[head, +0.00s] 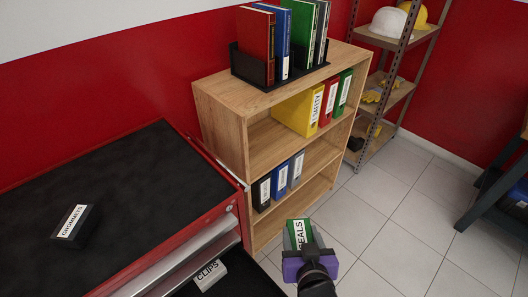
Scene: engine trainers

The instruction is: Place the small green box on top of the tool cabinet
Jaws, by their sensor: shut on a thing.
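The small green box (299,235), with a white label reading "SEALS", is at the bottom centre of the head view. My gripper (302,251) is shut on it, and the box points away from me beyond the purple gripper body. The box is right of the red tool cabinet (226,210) and in front of the wooden shelf. The cabinet has a black top (120,180) at the left. My fingertips are partly hidden by the gripper body.
A dark box labelled "GROMMETS" (76,226) sits on the cabinet top; the rest of the top is clear. The wooden shelf (222,123) holds binders. A metal rack (384,118) stands behind right.

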